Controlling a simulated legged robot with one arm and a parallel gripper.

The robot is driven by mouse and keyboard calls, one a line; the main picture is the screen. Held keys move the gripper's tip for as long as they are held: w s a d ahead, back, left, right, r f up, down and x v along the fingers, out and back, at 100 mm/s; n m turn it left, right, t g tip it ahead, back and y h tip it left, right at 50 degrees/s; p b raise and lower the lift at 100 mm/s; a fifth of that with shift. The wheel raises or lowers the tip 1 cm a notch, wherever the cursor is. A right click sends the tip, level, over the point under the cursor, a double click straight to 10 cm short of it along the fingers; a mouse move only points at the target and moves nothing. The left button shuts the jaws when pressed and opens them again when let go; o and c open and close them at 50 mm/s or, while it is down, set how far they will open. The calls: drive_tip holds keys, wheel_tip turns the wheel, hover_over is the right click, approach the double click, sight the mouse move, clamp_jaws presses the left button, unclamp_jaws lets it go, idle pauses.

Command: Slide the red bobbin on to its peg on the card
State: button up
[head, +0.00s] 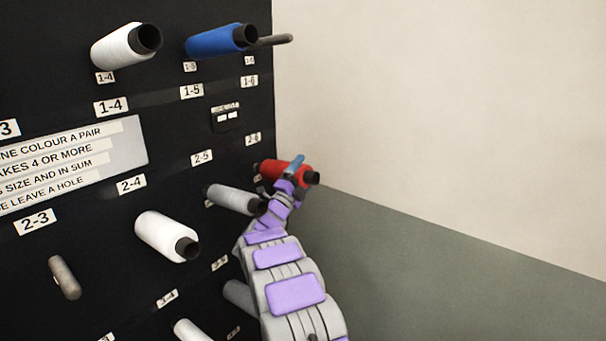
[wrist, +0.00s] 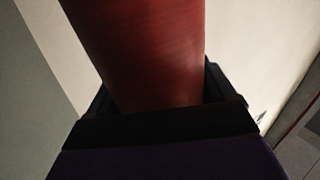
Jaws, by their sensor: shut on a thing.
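The red bobbin (head: 291,173) is at the right edge of the black card (head: 185,130) in the head view, its dark end facing right. My gripper (head: 292,168) is shut on it. In the wrist view the red bobbin (wrist: 145,50) stands large between the dark jaws (wrist: 160,120). The bobbin's left end is close to the card near the labels by 2-6. The peg there is hidden, and I cannot tell whether the bobbin is around it or only in front of it.
A blue bobbin (head: 215,42) and a white bobbin (head: 120,48) sit in the top row. A grey bobbin (head: 232,198) is close to the left of my arm, and a white bobbin (head: 162,235) is farther left. A bare peg (head: 65,278) shows lower left. Right of the card is open room before a wall.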

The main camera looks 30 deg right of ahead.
drive_tip(key=shift+w+a, duration=0.15)
drive_tip(key=shift+w, duration=0.15)
drive_tip(key=o, duration=1.7)
drive_tip(key=shift+s+a+f, duration=0.1)
drive_tip(key=shift+a+f, duration=0.1)
drive_tip(key=shift+a, duration=0.1)
drive_tip(key=shift+p+v, duration=0.65)
drive_tip(key=shift+v, duration=2.75)
